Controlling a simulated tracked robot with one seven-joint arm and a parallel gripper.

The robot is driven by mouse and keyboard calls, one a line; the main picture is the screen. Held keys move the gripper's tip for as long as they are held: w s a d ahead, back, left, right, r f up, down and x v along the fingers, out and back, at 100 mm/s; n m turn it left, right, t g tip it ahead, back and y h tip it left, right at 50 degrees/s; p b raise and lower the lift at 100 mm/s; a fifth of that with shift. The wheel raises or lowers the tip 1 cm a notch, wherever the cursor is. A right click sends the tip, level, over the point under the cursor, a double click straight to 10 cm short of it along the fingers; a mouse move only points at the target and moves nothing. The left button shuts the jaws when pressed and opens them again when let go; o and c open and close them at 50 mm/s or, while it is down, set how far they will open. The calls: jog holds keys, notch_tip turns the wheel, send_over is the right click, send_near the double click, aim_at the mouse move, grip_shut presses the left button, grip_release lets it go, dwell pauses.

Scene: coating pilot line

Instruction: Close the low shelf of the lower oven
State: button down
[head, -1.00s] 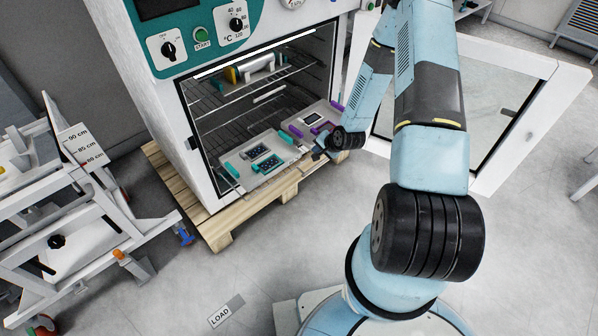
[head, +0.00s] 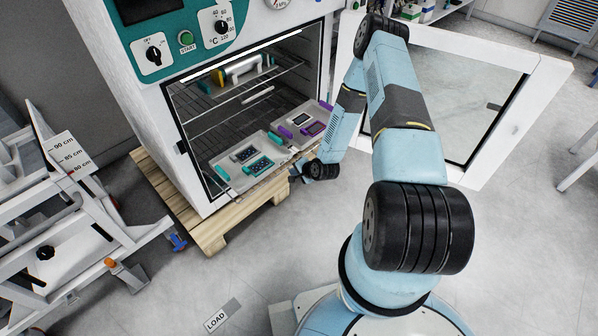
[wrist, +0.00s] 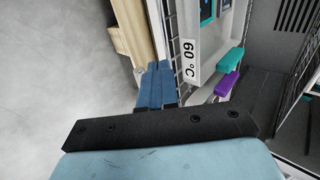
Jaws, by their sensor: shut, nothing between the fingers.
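The lower oven (head: 150,100) stands open, its glass door (head: 450,95) swung out to the right. Its low shelf (head: 257,188) is a wire rack at the bottom of the chamber, its front edge at or a little past the opening. It bears a tray with teal handles (head: 236,179) and a tray with purple handles (head: 291,137). My gripper (head: 296,176) is shut and empty, just in front of the shelf's front edge. In the wrist view, its blue fingers (wrist: 155,82) are beside a metal rail; contact is unclear. A tray there has a "60 °C" label (wrist: 190,60).
An upper rack (head: 225,93) in the chamber bears a white item with a yellow end. The oven rests on a wooden pallet (head: 205,235). A white wheeled frame (head: 75,215) stands at left. The floor in front of the pallet is clear.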

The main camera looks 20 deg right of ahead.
jog(key=shift+x, duration=2)
jog(key=shift+w, duration=0.1)
